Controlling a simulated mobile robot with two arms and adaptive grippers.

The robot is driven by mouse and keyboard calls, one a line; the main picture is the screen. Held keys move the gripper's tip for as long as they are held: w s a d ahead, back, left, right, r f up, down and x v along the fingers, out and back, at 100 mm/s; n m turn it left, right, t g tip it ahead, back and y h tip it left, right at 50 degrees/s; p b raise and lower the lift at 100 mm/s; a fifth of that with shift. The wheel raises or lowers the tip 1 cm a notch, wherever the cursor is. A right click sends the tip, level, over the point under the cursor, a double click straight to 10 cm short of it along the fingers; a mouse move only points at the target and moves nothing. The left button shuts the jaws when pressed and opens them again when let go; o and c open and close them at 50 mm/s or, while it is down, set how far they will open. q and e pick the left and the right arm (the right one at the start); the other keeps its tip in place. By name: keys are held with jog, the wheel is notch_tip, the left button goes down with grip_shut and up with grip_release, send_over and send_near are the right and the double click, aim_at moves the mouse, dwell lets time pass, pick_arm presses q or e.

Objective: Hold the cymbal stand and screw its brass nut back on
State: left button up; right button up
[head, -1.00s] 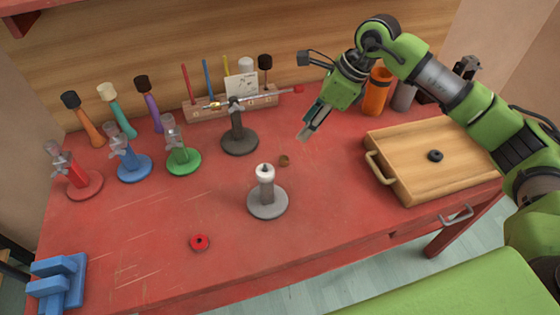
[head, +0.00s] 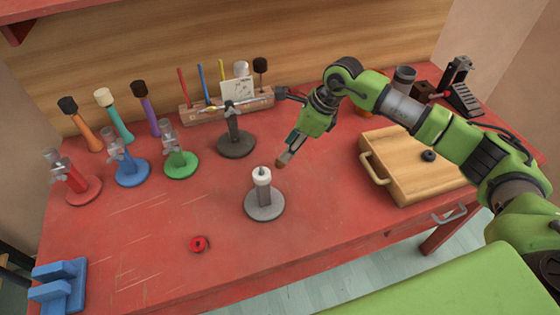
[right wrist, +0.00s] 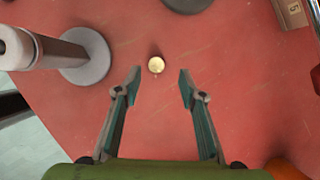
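The cymbal stand (head: 264,203) is grey with a round base, a white top piece and a short dark tip. It stands upright mid-table. It also shows at the left of the right wrist view (right wrist: 85,60). The small round brass nut (right wrist: 156,65) lies on the red table, just ahead of the gap between my right fingertips. In the head view the nut (head: 280,163) is partly hidden at the fingertips. My right gripper (right wrist: 160,82) is open and empty, behind and right of the stand. It also shows in the head view (head: 286,157). My left gripper is out of view.
A dark stand (head: 236,145) with a thin rod across it is behind. Red, blue and green (head: 181,165) stands are at left. A red ring (head: 199,244) lies in front. A wooden tray (head: 400,185) with a dark ring is at right. The front middle is mostly clear.

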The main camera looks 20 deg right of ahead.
aim_at(280, 163)
jog(key=shift+a+f, duration=0.1)
jog(key=shift+f, duration=0.1)
jog(key=x, duration=0.1)
jog(key=p+x, duration=0.2)
jog(key=shift+s+a+f, duration=0.2)
jog(key=shift+s+f, duration=0.05)
jog(key=shift+f, duration=0.1)
jog(key=shift+w+a+f, duration=0.15)
jog(key=shift+a+f, duration=0.05)
jog(key=shift+f, duration=0.35)
jog(key=c, duration=1)
